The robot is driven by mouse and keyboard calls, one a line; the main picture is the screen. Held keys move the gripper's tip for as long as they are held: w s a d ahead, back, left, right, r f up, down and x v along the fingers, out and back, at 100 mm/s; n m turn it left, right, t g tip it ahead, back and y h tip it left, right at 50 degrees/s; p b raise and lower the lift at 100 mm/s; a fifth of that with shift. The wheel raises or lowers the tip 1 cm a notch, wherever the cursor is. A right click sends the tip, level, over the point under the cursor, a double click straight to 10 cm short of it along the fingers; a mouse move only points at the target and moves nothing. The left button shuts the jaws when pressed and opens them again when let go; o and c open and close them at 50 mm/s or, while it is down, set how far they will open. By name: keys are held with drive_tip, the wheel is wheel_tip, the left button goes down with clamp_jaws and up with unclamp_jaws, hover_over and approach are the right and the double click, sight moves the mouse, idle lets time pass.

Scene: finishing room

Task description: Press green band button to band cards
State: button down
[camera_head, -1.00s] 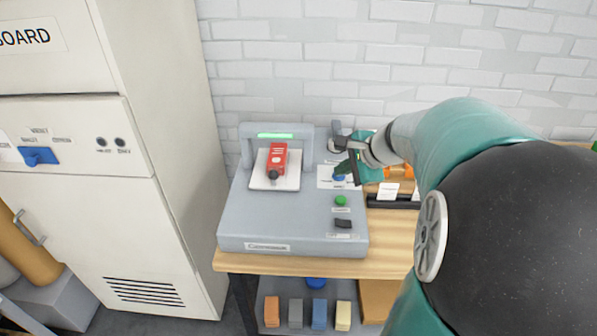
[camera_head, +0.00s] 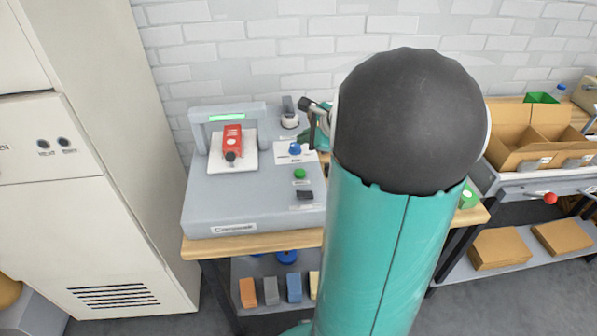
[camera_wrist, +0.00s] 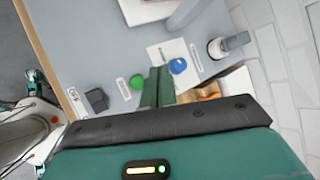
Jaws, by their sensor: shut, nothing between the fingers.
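The green button (camera_head: 299,174) is a small round cap on the grey banding machine (camera_head: 215,213), between a blue knob (camera_head: 295,149) and a black switch (camera_head: 305,195). In the wrist view the green button (camera_wrist: 137,83) is just left of my gripper (camera_wrist: 160,72), whose fingers are shut and empty. The blue knob (camera_wrist: 178,66) is just right of the fingertips. I cannot tell whether the fingertips touch the panel. The red card pack (camera_head: 232,141) lies on a white plate (camera_head: 214,164) under the machine's arch. My arm hides most of the gripper in the head view.
A white-capped knob (camera_head: 289,121) is at the panel's back. A tall cream cabinet (camera_head: 130,200) stands close at left. Cardboard boxes (camera_head: 520,150) sit on a bench at right. Colored blocks (camera_head: 270,291) rest on the lower shelf. A brick wall is behind.

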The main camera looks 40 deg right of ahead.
sight(303, 173)
drive_tip(key=shift+w+a+f, duration=0.1)
drive_tip(key=shift+w+f, duration=0.05)
drive_tip(key=shift+f, duration=4.15)
drive_tip(key=shift+f, duration=0.45)
drive_tip(key=shift+f, duration=0.5)
drive_tip(key=shift+r, duration=0.95)
drive_tip(key=shift+r, duration=0.1)
